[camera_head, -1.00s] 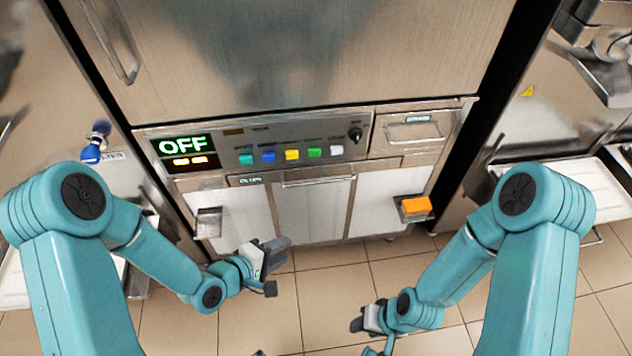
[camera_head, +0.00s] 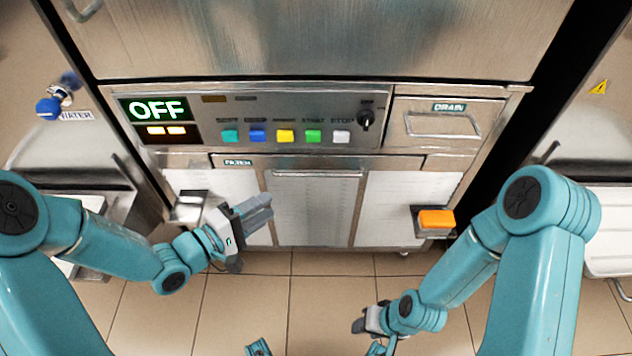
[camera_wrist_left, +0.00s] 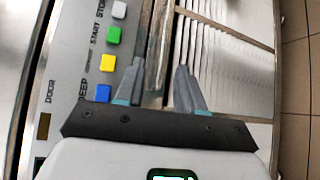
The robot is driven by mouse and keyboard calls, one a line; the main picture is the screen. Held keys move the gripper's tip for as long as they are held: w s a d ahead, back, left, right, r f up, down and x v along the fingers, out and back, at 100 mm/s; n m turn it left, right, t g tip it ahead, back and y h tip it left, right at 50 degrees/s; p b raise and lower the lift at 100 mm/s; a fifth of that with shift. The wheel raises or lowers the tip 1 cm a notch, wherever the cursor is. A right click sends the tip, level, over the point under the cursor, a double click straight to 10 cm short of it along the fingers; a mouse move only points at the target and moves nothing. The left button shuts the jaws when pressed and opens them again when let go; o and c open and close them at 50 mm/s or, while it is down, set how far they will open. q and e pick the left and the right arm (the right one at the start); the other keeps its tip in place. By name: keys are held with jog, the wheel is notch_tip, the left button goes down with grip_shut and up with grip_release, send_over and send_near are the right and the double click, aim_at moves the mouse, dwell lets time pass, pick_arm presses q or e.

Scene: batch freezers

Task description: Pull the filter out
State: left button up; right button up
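The strip labelled FILTER (camera_head: 238,162) runs across the freezer front below the buttons in the head view. A slim horizontal handle bar (camera_head: 315,174) sits just under it, at the top of the middle lower panel. My left gripper (camera_head: 265,207) is below and left of this bar, in front of the lower panels. In the left wrist view my left gripper (camera_wrist_left: 160,68) is open, with a metal edge of the front showing between and beyond its fingers; I see no grip on it. My right gripper (camera_head: 358,325) is low at the right, apart from the freezer; its finger state is unclear.
Coloured buttons (camera_head: 285,136), a knob (camera_head: 366,119) and an OFF display (camera_head: 158,109) are above the strip. A DRAIN drawer (camera_head: 443,125) is at the right. An orange block (camera_head: 436,220) and a metal bracket (camera_head: 190,207) stick out low. The tiled floor (camera_head: 330,300) is clear.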

pick_arm(q)
jog(key=f, duration=0.1)
jog(key=b, duration=0.3)
send_near(316, 176)
jog(key=x, duration=0.9)
jog(key=shift+w+d, duration=0.15)
pick_arm(e)
jog(key=f, duration=0.4)
jog(key=shift+s+a+f, duration=0.1)
jog(key=shift+s+a, duration=0.05)
jog(key=shift+s, duration=0.05)
pick_arm(q)
jog(key=shift+c, duration=0.3)
grip_shut()
